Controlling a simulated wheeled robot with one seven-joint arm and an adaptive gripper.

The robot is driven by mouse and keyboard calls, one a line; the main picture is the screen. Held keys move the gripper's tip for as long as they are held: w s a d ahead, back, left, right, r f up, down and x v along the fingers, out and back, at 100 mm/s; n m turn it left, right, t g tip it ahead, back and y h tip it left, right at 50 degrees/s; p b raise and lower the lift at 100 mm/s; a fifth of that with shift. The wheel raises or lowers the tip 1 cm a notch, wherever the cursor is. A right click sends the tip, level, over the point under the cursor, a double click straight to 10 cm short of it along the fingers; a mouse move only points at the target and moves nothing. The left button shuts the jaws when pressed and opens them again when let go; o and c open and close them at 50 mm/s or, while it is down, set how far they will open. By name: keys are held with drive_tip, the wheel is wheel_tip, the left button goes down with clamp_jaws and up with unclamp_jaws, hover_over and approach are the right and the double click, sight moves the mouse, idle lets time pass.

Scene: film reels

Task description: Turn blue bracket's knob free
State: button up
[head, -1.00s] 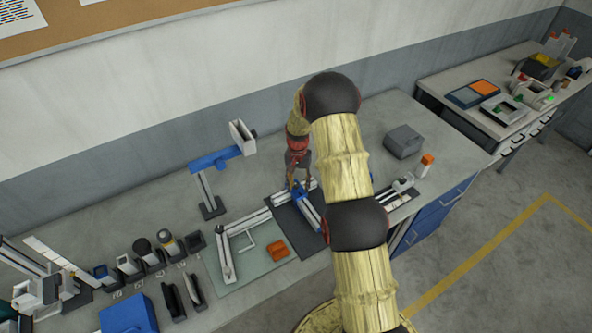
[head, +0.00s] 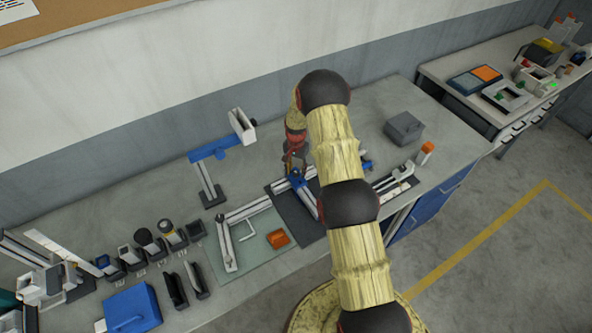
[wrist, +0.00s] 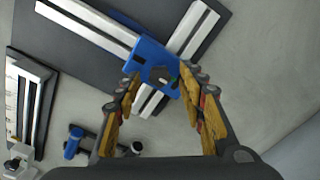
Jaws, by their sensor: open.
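The blue bracket (wrist: 148,57) sits where light metal rails (wrist: 92,22) cross on a dark mat (wrist: 62,42) in the wrist view. A dark round knob (wrist: 160,75) with a pale mark shows on its face. My gripper (wrist: 157,88) is open, with one finger on each side of the knob. Any contact with the knob cannot be told. In the head view my gripper (head: 294,165) is over the blue bracket (head: 297,180), which my arm partly hides.
An orange block (head: 278,238) lies on the green mat (head: 250,262) in front. A blue-armed stand (head: 213,157) rises at the left. A grey box (head: 404,128) stands at the right. A blue part (wrist: 74,142) lies near the rails.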

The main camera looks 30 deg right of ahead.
drive_tip(key=shift+f, duration=0.15)
drive_tip(key=shift+c, duration=0.7)
clamp_jaws()
